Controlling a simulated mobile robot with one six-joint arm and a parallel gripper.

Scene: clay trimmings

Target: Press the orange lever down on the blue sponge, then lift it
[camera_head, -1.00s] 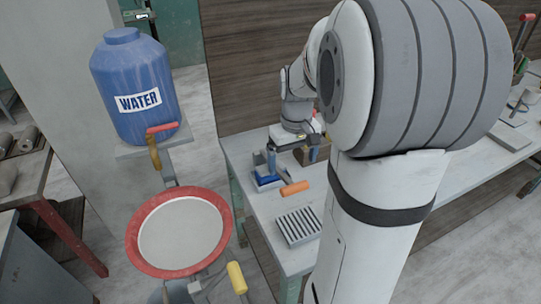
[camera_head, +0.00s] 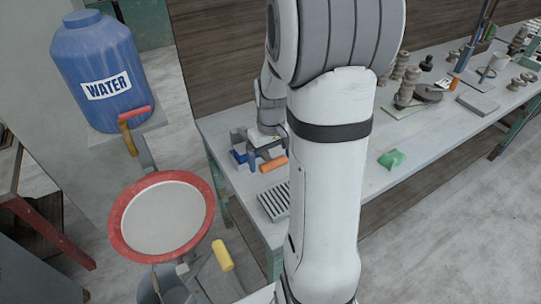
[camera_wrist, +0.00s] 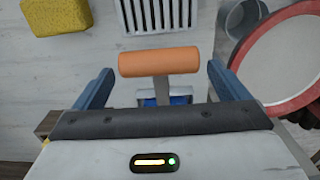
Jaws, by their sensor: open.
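The orange lever handle (camera_head: 273,163) sits at the near left of the bench in the head view. In the wrist view the handle (camera_wrist: 158,61) lies crosswise, between and slightly beyond my fingertips, with its grey arm running back toward my palm. My gripper (camera_wrist: 160,72) is open, with one blue finger on each side of the handle's line; no contact shows. It also appears in the head view (camera_head: 258,153), just behind the lever. The blue sponge (camera_wrist: 181,99) is partly visible below the lever arm, between my fingers; my palm hides part of it.
A ridged grey tray (camera_head: 270,206) lies in front of the lever. A yellow sponge (camera_wrist: 57,15) shows in the wrist view. A red-rimmed basin (camera_head: 119,236) stands at left, below a blue water jug (camera_head: 95,60). A green lump (camera_head: 391,159) lies on the bench at right.

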